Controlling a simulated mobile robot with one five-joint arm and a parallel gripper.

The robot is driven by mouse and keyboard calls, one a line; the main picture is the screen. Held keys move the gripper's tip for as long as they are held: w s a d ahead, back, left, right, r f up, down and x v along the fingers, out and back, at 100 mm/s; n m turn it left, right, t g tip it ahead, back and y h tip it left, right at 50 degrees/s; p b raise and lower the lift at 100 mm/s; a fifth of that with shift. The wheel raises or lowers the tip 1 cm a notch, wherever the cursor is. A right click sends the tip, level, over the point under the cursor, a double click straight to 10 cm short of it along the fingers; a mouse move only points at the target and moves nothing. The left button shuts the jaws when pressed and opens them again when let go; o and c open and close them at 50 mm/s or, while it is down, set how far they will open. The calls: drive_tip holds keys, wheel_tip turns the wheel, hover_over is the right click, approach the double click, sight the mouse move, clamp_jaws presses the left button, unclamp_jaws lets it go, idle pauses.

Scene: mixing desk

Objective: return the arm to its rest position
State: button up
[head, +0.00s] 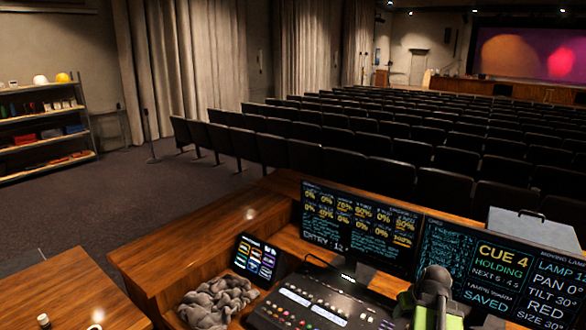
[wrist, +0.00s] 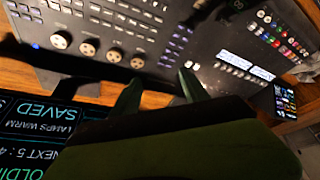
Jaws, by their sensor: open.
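My gripper (wrist: 160,90) shows in the wrist view as two green fingers, spread apart with nothing between them. They point over the mixing desk (wrist: 215,20), with its knobs, buttons and lit displays. In the head view the dark and green end of my arm stands at the lower right, in front of the right monitor; the fingertips cannot be made out there. The mixing desk (head: 290,308) lies to its left. I cannot tell whether the fingers touch the desk.
A left monitor (head: 358,228) and a right monitor (head: 500,270) stand behind the desk. A small tablet (head: 256,258) and a crumpled grey cloth (head: 217,301) lie left of it. A wooden table (head: 70,292) is at the lower left. Seat rows (head: 400,150) fill the hall beyond.

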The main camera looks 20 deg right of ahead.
drive_tip(key=w+a+f+n+y+b, duration=0.1)
drive_tip(key=w+a+f+n, duration=0.15)
drive_tip(key=a, duration=0.65)
drive_tip(key=w+a+f+n+g+b, duration=0.1)
drive_tip(key=w+a, duration=0.3)
drive_tip(key=a, duration=0.6)
drive_tip(key=w+a+f+n+y+b, duration=0.15)
drive_tip(key=w+a, duration=0.25)
drive_tip(key=a, duration=0.5)
drive_tip(key=s+a+f+g, duration=0.1)
drive_tip(key=s+a, duration=0.1)
drive_tip(key=a, duration=0.4)
drive_tip(key=s+a+f+m+g+h+b, duration=0.1)
drive_tip(key=s+a+g, duration=0.1)
drive_tip(key=a, duration=0.3)
drive_tip(key=shift+s+a, duration=0.4)
drive_tip(key=shift+s, duration=0.4)
